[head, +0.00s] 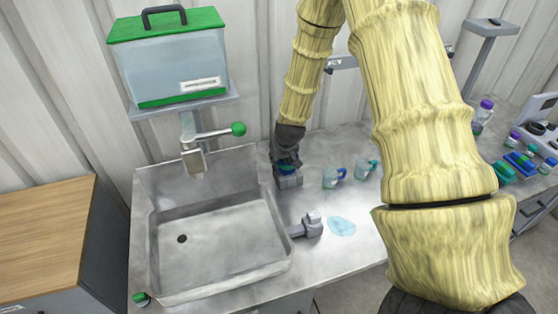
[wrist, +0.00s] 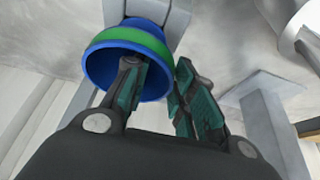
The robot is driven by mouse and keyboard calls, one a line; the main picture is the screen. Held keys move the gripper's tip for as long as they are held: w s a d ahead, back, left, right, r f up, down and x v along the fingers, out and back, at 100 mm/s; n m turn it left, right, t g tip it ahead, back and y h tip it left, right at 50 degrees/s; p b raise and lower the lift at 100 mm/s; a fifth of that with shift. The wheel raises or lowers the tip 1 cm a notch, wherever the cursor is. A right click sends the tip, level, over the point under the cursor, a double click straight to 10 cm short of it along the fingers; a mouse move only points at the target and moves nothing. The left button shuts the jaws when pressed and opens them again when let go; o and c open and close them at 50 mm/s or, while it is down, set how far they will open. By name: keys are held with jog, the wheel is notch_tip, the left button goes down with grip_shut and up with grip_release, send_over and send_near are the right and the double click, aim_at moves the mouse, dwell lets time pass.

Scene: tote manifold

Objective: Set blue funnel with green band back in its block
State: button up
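The blue funnel with a green band (wrist: 128,48) is at the upper left of the wrist view, its wide mouth toward the camera. A grey block (wrist: 177,22) is right behind it; whether the funnel is fully seated there I cannot tell. My gripper (wrist: 160,72) is at the funnel's rim, one finger over the mouth and the other just outside its right edge, with a gap between the fingers. In the head view, my gripper (head: 286,158) is low over the block (head: 290,182) beside the sink, and hides most of the funnel (head: 288,170).
The sink (head: 215,245) lies left of the block, with a tap (head: 193,155) behind it. Clear cups (head: 331,177) stand to the right. A grey fitting (head: 311,224) and a bluish puddle (head: 342,226) are in front. Bottles and small parts (head: 519,160) are at far right.

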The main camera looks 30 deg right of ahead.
jog(key=shift+o, duration=0.5)
jog(key=shift+b+v, duration=0.75)
jog(key=shift+v, duration=0.4)
jog(key=shift+b+v, duration=0.95)
jog(key=shift+v, duration=0.55)
jog(key=shift+d+b+v, duration=0.15)
jog(key=shift+b+v, duration=0.15)
jog(key=shift+v, duration=1.1)
jog(key=shift+d+b+v, duration=0.15)
jog(key=shift+b+v, duration=0.1)
jog(key=shift+v, duration=1.1)
